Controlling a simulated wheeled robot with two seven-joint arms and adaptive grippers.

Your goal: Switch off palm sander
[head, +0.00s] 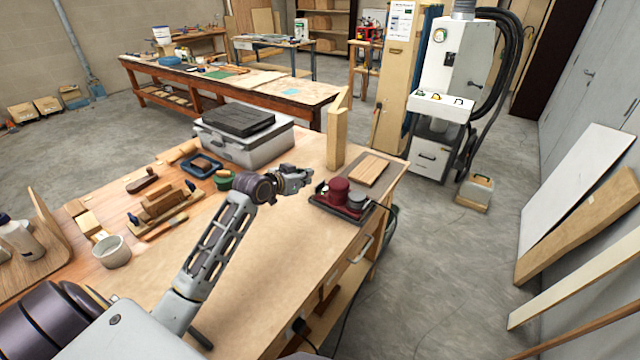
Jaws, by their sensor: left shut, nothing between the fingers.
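The palm sander (340,194), dark red with a black base, sits on a dark mat at the right end of the wooden workbench (250,255). My left gripper (308,178) is shut and empty. In the picture it is just left of the sander, with a small gap between them. The sander's switch is too small to make out. My right gripper is not in view.
A wooden board (372,168) lies behind the sander. An upright wood piece (337,138) and a grey case (245,147) stand further back. Clamps, a hand plane and a white cup (112,251) are on the left. The bench front is clear.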

